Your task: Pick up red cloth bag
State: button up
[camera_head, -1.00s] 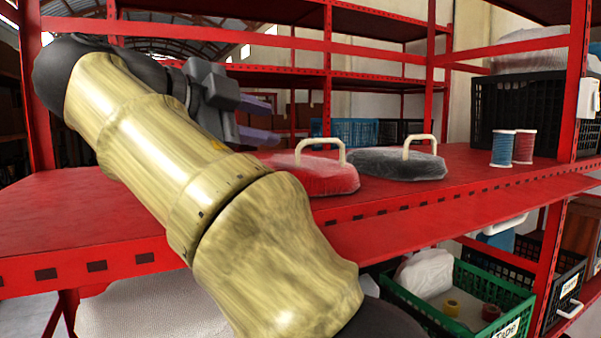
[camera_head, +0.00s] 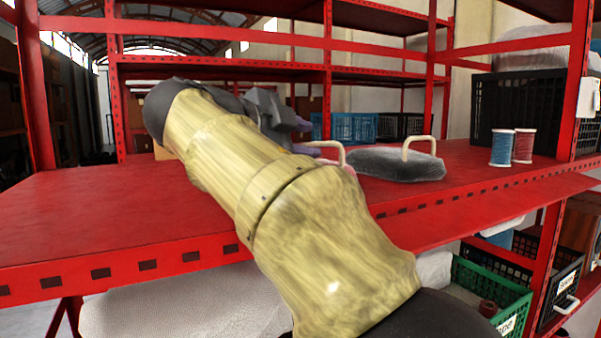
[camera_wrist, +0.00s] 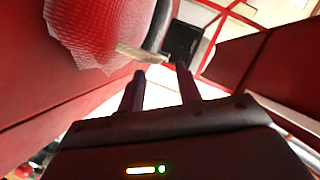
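The red cloth bag (camera_head: 349,169) lies on the red shelf and has a cream handle (camera_head: 338,148). In the head view my arm hides most of it. In the wrist view the bag (camera_wrist: 100,28) fills the upper left, wrapped in clear bubbly plastic, and its handle (camera_wrist: 142,53) lies just ahead of my fingertips. My gripper (camera_wrist: 160,72) is open, with two dark fingers apart and nothing seen between them. In the head view my gripper (camera_head: 302,137) is partly hidden behind my arm, close to the bag's handle.
A grey bag (camera_head: 395,164) with a cream handle lies right of the red one. Blue (camera_head: 502,148) and red (camera_head: 524,146) spools stand farther right, near a black crate (camera_head: 515,100). Red shelf posts frame the space. The shelf's left part (camera_head: 110,215) is bare.

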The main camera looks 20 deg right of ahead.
aim_at(316, 144)
jog(key=p+x, duration=0.2)
jog(key=x, duration=0.2)
jog(key=shift+w+f+p, duration=0.1)
jog(key=shift+w+p, duration=0.15)
jog(key=shift+p, duration=0.05)
jog(key=shift+w+d+f, duration=0.1)
jog(key=shift+w+d, duration=0.05)
jog(key=shift+d, duration=0.1)
jog(key=shift+w+a+f, duration=0.1)
jog(key=shift+w+f, duration=0.05)
jog(key=shift+s, duration=0.3)
jog(key=shift+w, duration=0.1)
jog(key=shift+c, duration=1.4)
grip_shut()
